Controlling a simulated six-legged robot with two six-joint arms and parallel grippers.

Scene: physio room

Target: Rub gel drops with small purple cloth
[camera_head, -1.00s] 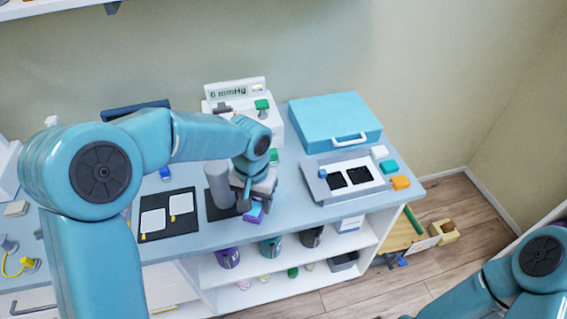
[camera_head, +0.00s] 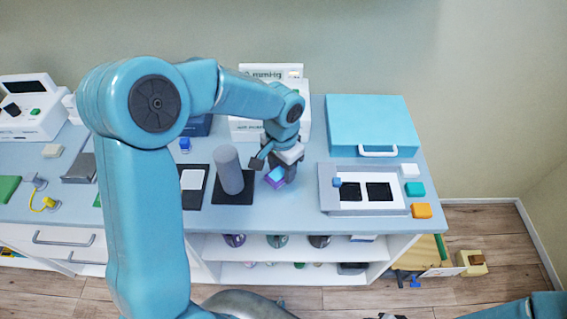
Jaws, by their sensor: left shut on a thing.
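My left gripper (camera_head: 276,165) reaches in over the counter, just right of an upright grey cylinder (camera_head: 229,171) on a black mat (camera_head: 238,198). I cannot make out any gel drops. My right arm shows only at the bottom right corner, and its gripper is out of view.
A grey-white tray (camera_head: 327,203) with two black pads stands to the right, with white, green and orange blocks beside it. A blue case (camera_head: 372,122) stands behind it. Another black mat with a white pad (camera_head: 192,180) lies left of the cylinder. Shelves are below.

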